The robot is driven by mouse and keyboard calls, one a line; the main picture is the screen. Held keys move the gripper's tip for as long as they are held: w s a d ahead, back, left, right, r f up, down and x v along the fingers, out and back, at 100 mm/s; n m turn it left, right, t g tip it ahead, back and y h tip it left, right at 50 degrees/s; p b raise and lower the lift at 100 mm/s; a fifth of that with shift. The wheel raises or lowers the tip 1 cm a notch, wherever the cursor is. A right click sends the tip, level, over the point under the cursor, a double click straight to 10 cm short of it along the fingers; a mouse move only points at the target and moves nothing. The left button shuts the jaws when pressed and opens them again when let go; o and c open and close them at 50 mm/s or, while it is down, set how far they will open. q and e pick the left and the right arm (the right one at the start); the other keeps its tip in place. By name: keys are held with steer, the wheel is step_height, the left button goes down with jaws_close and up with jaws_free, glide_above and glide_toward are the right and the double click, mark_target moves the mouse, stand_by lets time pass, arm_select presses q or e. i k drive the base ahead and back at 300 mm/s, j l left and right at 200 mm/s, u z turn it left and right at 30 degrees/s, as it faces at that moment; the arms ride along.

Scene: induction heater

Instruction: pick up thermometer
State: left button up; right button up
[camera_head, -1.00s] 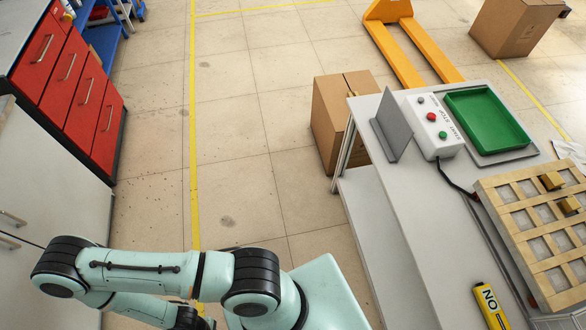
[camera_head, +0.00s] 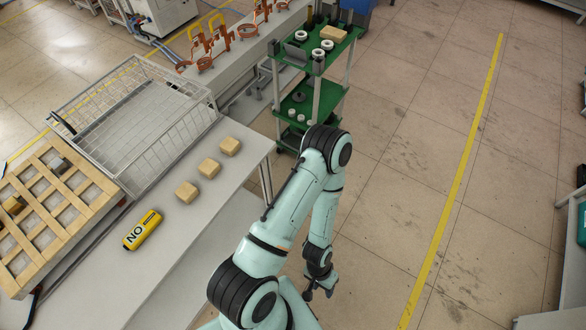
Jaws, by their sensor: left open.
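No thermometer can be made out for certain in the head view. My left gripper (camera_head: 319,292) hangs at the lower middle, right of the table and over the floor. It is open, small in the picture and away from the cylinder, with nothing visible between its fingers. My right gripper is out of view.
Several wooden blocks (camera_head: 209,168) sit along the table, beside a wire basket (camera_head: 82,103) and a wooden grid (camera_head: 50,222). A green shelf cart (camera_head: 312,66) holding white-and-black rings stands behind my arm. Copper coils (camera_head: 205,62) are at the back.

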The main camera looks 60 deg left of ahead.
mark_target(151, 220)
steer(key=u, duration=1.8)
